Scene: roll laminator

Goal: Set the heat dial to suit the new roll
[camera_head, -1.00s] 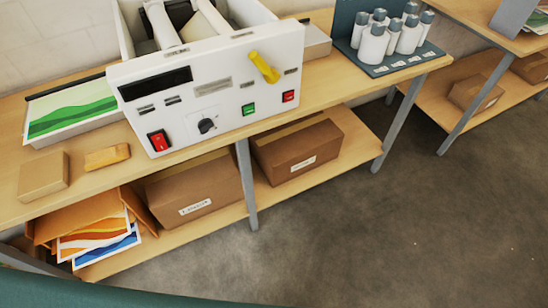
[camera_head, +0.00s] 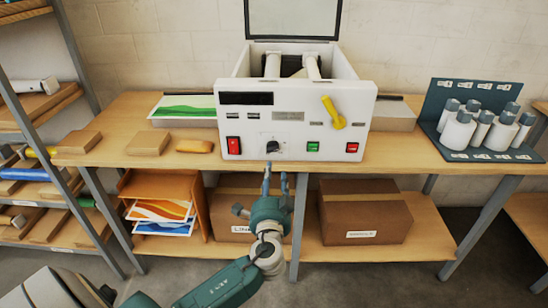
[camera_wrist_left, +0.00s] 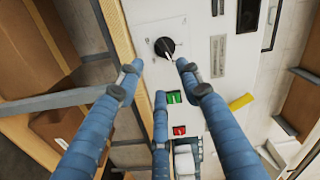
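The white laminator (camera_head: 296,128) stands on the wooden bench with its lid upright. Its black heat dial (camera_head: 272,147) sits low on the front panel, between the red rocker switch (camera_head: 233,146) and the green button (camera_head: 313,147). My left gripper (camera_head: 275,177) is just below and in front of the dial, fingers pointing up at it. In the left wrist view the dial (camera_wrist_left: 165,47) lies just beyond the spread fingertips (camera_wrist_left: 157,68), with nothing between them. A pale pointer mark shows on the dial; the scale around it is too small to read. My right gripper is not in view.
A yellow lever (camera_head: 333,113) and a red button (camera_head: 352,147) are on the panel's right. White bottles (camera_head: 482,131) stand on a dark rack at right. Cardboard boxes (camera_head: 365,211) and an orange print holder (camera_head: 165,190) fill the lower shelf. A roll shelf (camera_head: 30,172) stands left.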

